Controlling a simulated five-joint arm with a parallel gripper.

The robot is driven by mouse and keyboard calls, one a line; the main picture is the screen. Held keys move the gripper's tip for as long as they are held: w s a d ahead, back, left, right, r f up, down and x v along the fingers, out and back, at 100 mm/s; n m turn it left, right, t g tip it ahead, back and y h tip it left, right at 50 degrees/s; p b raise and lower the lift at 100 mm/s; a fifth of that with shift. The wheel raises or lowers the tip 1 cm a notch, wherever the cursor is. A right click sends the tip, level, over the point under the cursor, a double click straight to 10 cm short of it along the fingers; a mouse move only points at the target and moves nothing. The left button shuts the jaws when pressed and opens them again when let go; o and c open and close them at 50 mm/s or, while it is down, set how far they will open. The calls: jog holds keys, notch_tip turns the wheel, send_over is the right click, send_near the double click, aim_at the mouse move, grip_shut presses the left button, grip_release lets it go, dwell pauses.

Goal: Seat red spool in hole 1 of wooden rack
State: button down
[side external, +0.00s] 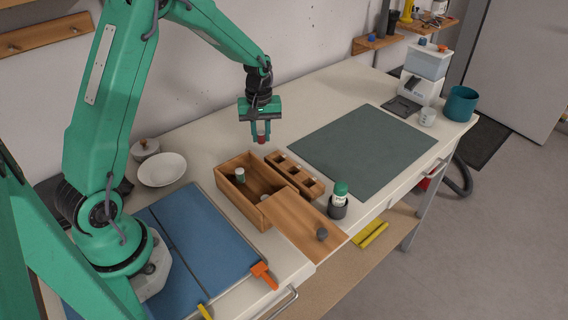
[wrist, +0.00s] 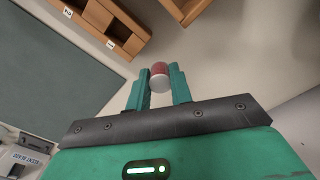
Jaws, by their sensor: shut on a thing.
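My gripper (side external: 261,136) is shut on the red spool (side external: 261,140) and holds it above the table, behind the wooden rack. In the wrist view, the spool (wrist: 160,70) sits between the two teal fingertips (wrist: 160,88), with a red body and a pale end. The wooden rack (side external: 308,192) is a narrow block with several openings, beside the open wooden box (side external: 224,184). Part of the rack (wrist: 123,48) also shows at the top left of the wrist view, with small labels. I cannot tell which opening is hole 1.
A grey-green mat (side external: 362,150) lies clear to the right. A white bowl (side external: 162,169) is at left.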

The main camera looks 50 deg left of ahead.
aim_at(261, 154)
jog(key=shift+w+a+f, duration=0.15)
jog(key=shift+a+f, duration=0.25)
jog(key=shift+a, duration=0.3)
jog(key=shift+f, duration=0.15)
jog(key=shift+f, duration=1.85)
jog(key=shift+f, duration=0.15)
jog(key=c, duration=1.3)
grip_release()
jog(key=shift+o, duration=0.2)
